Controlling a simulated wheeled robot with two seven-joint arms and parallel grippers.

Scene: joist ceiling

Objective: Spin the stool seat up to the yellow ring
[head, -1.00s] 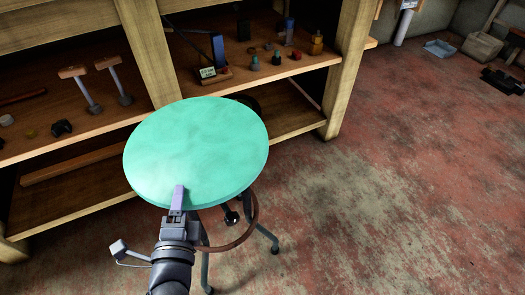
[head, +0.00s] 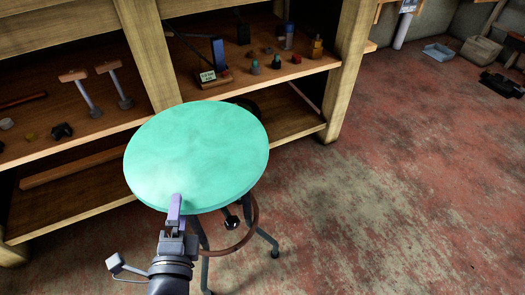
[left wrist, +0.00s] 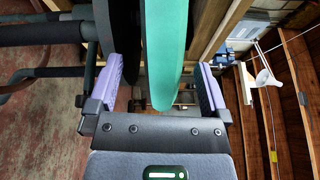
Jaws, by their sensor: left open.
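The round green stool seat (head: 197,150) stands in front of the wooden shelving. In the left wrist view its edge (left wrist: 164,60) runs between the two purple fingers, with gaps on both sides. My left gripper (head: 174,211) is open at the near rim of the seat, one finger showing above the rim; it also shows in the left wrist view (left wrist: 163,82). Below the seat are the dark legs (head: 268,243) and a brown foot ring (head: 240,240). I see no yellow ring; most of the space under the seat is hidden. My right gripper is out of view.
The wooden shelving (head: 352,65) stands close behind the seat. Its shelves hold small items, including two hammer-like tools (head: 117,80) and a dark blue upright block (head: 218,52). The floor to the right (head: 400,200) is clear. A blue tray (head: 438,52) lies at the far right.

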